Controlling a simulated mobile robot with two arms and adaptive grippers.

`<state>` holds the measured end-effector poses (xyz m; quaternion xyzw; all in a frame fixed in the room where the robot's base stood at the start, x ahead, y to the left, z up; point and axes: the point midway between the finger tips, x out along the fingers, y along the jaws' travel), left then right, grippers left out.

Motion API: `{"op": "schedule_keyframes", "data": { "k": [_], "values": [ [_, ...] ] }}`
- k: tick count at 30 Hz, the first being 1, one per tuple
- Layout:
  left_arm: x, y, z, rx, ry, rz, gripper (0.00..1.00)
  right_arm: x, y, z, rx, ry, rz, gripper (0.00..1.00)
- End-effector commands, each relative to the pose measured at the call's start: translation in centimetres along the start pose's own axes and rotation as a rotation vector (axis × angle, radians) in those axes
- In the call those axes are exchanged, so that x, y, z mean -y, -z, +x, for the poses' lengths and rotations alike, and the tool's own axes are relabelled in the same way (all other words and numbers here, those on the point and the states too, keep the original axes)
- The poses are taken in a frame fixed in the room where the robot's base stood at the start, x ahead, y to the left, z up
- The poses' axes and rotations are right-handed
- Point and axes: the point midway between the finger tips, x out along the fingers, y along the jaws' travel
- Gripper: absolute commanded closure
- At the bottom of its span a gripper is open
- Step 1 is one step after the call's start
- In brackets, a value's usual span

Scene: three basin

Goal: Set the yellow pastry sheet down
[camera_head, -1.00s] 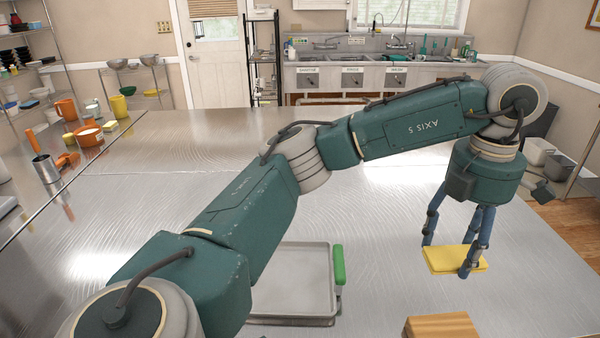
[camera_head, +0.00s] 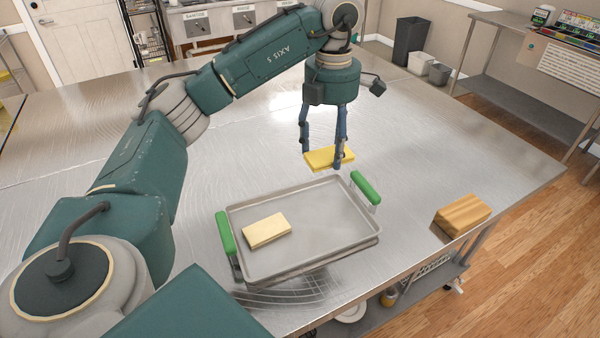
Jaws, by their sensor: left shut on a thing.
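The yellow pastry sheet (camera_head: 317,162), a flat yellow slab, is between the fingers of my left gripper (camera_head: 323,155), which is shut on it and points down. In the picture it shows just beyond the far rim of a grey metal tray (camera_head: 345,237). Its height above the table is hard to tell. The tray has two green handles (camera_head: 366,188) and lies on the metal table. A paler yellow slab (camera_head: 266,230) lies in the tray's left part. My right gripper is not in view.
A wooden block (camera_head: 462,214) sits at the right, near the edge of the metal table (camera_head: 440,150). The table is clear between the tray and the block, and behind the tray. A side bench (camera_head: 500,20) stands at the far right.

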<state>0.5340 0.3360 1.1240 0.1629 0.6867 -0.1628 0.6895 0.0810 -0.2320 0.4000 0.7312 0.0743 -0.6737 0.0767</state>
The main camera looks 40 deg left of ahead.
Motion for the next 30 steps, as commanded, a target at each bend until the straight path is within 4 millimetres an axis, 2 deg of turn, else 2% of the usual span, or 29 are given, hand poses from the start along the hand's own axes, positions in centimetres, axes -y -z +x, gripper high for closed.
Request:
{"op": "schedule_keyframes", "data": {
  "k": [1,6,12,16,21,30],
  "values": [
    [0.1,0.1,1.8,-0.007,0.005,0.001,0.68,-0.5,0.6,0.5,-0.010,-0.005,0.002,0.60],
    [0.3,0.1,6.4,-0.006,0.007,0.003,0.68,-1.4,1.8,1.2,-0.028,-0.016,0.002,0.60],
    [0.1,0.2,10.9,-0.006,0.004,0.000,0.68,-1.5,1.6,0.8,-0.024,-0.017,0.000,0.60],
    [0.1,0.2,13.1,-0.004,0.002,-0.001,0.68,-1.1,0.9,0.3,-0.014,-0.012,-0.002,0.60],
    [0.0,0.1,14.3,-0.002,0.001,-0.001,0.68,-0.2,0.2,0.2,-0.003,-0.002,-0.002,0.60],
    [0.1,0.2,18.1,-0.004,0.002,-0.001,0.68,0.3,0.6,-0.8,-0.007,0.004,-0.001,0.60]
  ]
}}
